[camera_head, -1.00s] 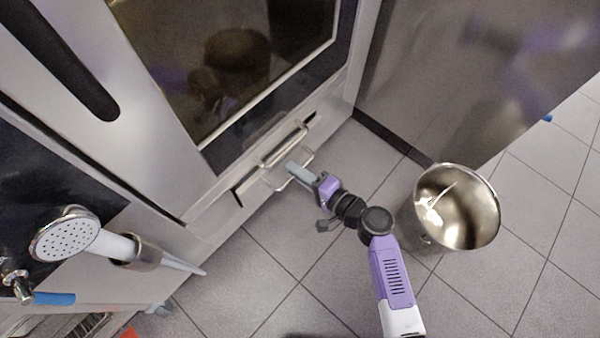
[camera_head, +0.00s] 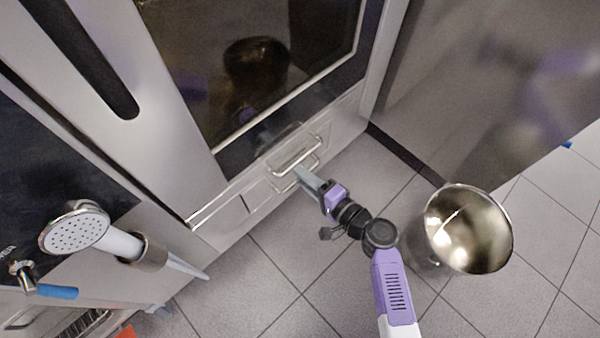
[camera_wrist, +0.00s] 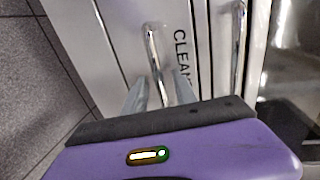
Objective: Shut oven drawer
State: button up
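The oven drawer (camera_head: 262,196) is a low steel front beneath the oven's glass door (camera_head: 270,60). It looks nearly flush with the oven front; I cannot tell whether a small gap is left. Its bar handle (camera_head: 284,187) also shows in the wrist view (camera_wrist: 152,45). My gripper (camera_head: 300,172) is at this handle. In the wrist view my gripper (camera_wrist: 160,82) has its two fingers apart, with the handle bar between them. Whether the fingers touch the bar or drawer front is unclear.
A second bar handle (camera_head: 300,150) sits just above the drawer. A steel cabinet (camera_head: 480,80) closes off the right. A spray head (camera_head: 75,230) hangs at left. Floor (camera_head: 260,285) in front is clear.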

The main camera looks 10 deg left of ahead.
jog(key=p+v, duration=0.1)
jog(key=v, duration=0.5)
jog(key=shift+d, duration=0.1)
dwell(0.4)
